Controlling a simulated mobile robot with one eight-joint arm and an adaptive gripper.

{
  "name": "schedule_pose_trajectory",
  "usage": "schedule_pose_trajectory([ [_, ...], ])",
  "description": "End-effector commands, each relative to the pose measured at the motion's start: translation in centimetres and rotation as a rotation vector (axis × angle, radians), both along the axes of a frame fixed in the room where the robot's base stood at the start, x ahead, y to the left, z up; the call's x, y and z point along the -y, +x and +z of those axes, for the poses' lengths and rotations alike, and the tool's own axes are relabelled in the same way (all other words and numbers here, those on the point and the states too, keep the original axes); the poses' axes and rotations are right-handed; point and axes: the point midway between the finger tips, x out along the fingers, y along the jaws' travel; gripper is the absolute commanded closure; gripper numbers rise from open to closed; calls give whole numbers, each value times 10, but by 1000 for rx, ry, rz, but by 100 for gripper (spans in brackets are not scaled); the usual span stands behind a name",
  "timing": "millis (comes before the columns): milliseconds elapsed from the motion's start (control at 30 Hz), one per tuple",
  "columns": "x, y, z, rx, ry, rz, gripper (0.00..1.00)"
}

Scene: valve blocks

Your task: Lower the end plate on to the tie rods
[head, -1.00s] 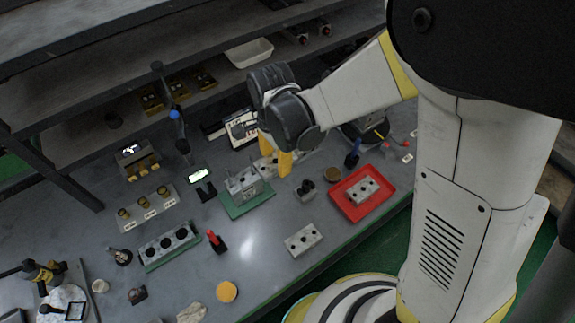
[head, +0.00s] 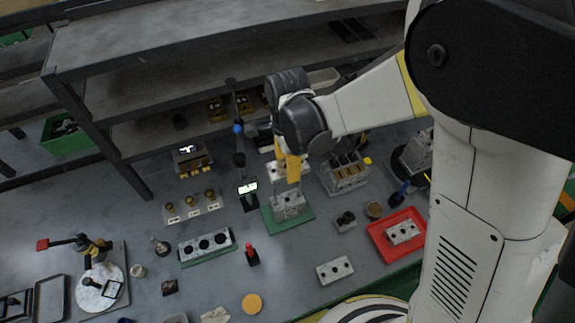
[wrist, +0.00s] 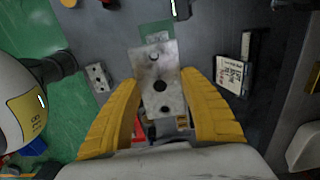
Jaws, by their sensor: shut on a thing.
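My gripper (head: 290,166) has its yellow fingers shut on the end plate (head: 276,171), a grey metal plate with holes. In the wrist view the end plate (wrist: 158,75) lies between the two fingers (wrist: 160,105), its holes facing the camera. In the head view the valve block stack (head: 288,207) stands on a green base (head: 302,222) below the gripper. Thin tie rods (head: 299,187) rise from its top. The plate is above the stack, apparently apart from it. In the wrist view the plate hides most of the stack, so hole-to-rod alignment cannot be told.
A small display (head: 247,188) and a dark post (head: 239,150) stand close left of the stack. A red tray (head: 376,236) and a loose plate (head: 335,270) lie nearer. The shelf (head: 150,90) is behind.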

Motion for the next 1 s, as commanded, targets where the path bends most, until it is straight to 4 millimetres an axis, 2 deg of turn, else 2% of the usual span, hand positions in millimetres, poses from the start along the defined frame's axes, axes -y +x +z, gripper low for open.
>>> schedule_pose_trajectory([
  [500,0,0,-51,0,0,0,90],
  [1000,0,0,-56,0,0,0,90],
])
